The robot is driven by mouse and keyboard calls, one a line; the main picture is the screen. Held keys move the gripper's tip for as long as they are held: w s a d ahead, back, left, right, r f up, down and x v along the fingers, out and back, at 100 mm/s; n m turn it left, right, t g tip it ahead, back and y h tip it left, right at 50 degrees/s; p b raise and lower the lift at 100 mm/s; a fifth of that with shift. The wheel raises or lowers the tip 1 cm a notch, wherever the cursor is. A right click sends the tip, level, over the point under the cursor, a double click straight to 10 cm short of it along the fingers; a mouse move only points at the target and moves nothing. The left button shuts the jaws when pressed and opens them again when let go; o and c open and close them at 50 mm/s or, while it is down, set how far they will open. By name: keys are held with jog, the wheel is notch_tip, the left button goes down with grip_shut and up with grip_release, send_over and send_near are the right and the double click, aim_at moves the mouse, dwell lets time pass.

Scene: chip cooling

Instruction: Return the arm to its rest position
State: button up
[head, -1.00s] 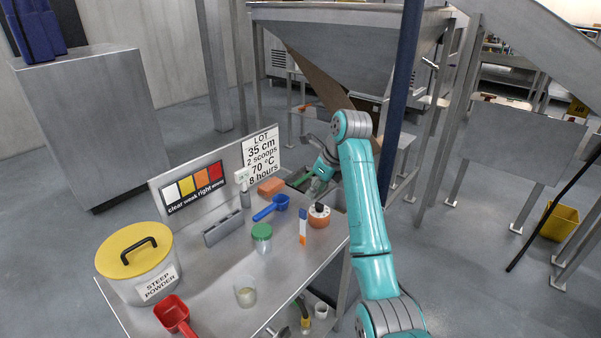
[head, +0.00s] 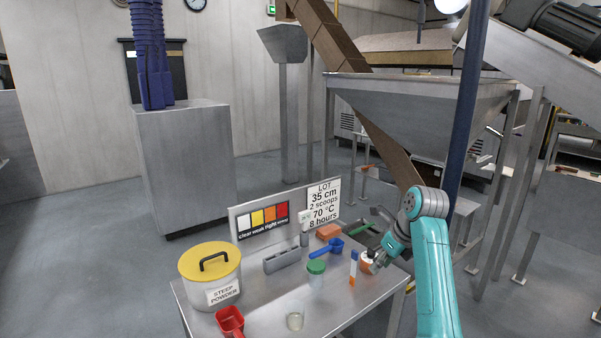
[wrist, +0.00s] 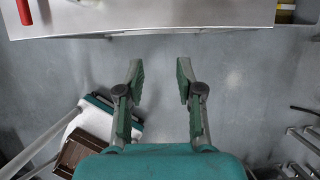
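My teal arm (head: 432,270) rises at the right of the head view and bends at its elbow down toward the right end of the metal table (head: 262,312).
A blue post (head: 467,120) rises behind my arm. The table edge crosses the top of the wrist view.

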jog(key=s+a+f+n+t, duration=0.1)
jog(key=s+f+n, duration=0.25)
jog(key=f, duration=0.75)
jog(key=s+a+f+n+t, duration=0.15)
jog(key=s+f, duration=0.25)
jog(key=f, duration=0.7)
jog(key=s+f+n+t+h, duration=0.1)
jog(key=s+f+n, duration=0.4)
jog(key=s, duration=0.4)
jog(key=s+f+n+t+h, duration=0.1)
jog(key=s+f+n+t, duration=0.1)
jog(key=s+f, duration=0.7)
jog(key=s+r+n+t, duration=0.15)
jog(key=s+n, duration=0.25)
jog(key=s, duration=0.7)
jog(key=s+r+n+t, duration=0.1)
jog(key=s+r+n, duration=0.25)
jog(key=s, duration=0.75)
jog(key=s+r+n+t, duration=0.3)
jog(key=s+r+n, duration=0.6)
jog(key=s+r, duration=0.6)
jog(key=shift+s+r+h, duration=0.3)
jog(key=shift+r+h, duration=0.1)
jog(key=shift+r, duration=0.15)
jog(key=shift+a, duration=0.1)
